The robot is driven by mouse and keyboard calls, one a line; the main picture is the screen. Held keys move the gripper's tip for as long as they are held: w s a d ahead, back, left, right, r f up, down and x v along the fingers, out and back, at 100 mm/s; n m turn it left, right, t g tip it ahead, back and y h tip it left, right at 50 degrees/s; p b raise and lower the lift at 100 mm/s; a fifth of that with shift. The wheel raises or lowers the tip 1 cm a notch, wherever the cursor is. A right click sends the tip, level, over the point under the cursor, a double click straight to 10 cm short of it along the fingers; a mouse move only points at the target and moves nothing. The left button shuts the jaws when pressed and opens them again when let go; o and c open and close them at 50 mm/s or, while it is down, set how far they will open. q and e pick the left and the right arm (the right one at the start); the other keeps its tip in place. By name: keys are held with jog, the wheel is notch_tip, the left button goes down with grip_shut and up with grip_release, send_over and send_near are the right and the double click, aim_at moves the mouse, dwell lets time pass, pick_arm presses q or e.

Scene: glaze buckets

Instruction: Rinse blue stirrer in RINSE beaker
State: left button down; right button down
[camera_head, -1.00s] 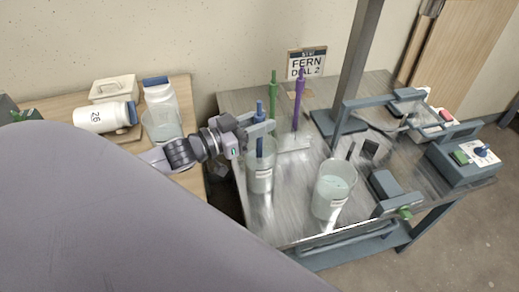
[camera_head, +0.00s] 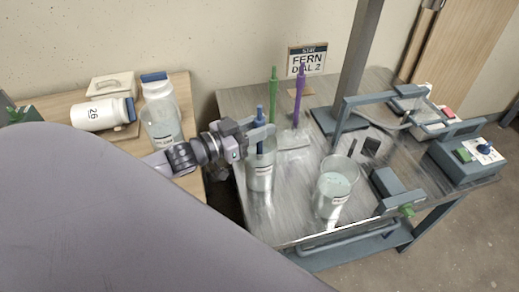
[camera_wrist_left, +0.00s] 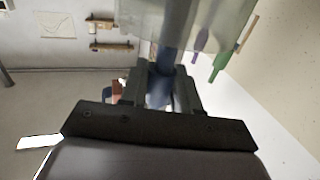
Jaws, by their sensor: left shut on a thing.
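My left gripper (camera_head: 262,134) is shut on the blue stirrer (camera_head: 260,116), which stands upright. The stirrer's lower part reaches down into a clear beaker (camera_head: 260,180) on the left part of the metal table; its tip is hard to make out. The beaker has a white label too small to read. In the left wrist view the fingers (camera_wrist_left: 160,92) close around the blue stirrer (camera_wrist_left: 166,60), with the clear beaker (camera_wrist_left: 205,18) beyond. A second clear beaker (camera_head: 333,192) with pale liquid stands to the right. My right gripper is not in view.
A green stirrer (camera_head: 273,95) and a purple stirrer (camera_head: 298,95) stand upright behind the beaker. A sign (camera_head: 306,61) stands at the back. A grey post, frame and control box (camera_head: 466,155) occupy the right. White bottles and another glass vessel are on the left table.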

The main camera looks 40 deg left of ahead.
aim_at(260, 118)
pick_arm(q)
jog(key=shift+w, duration=0.2)
jog(key=shift+r, duration=0.15)
notch_tip(260, 118, up, 3)
jog(key=p, duration=0.3)
notch_tip(260, 118, up, 14)
jog(key=shift+r, duration=0.2)
dwell(1.5)
dwell(1.0)
notch_tip(260, 118, up, 4)
dwell(0.7)
jog(key=shift+s+f, duration=0.1)
dwell(0.7)
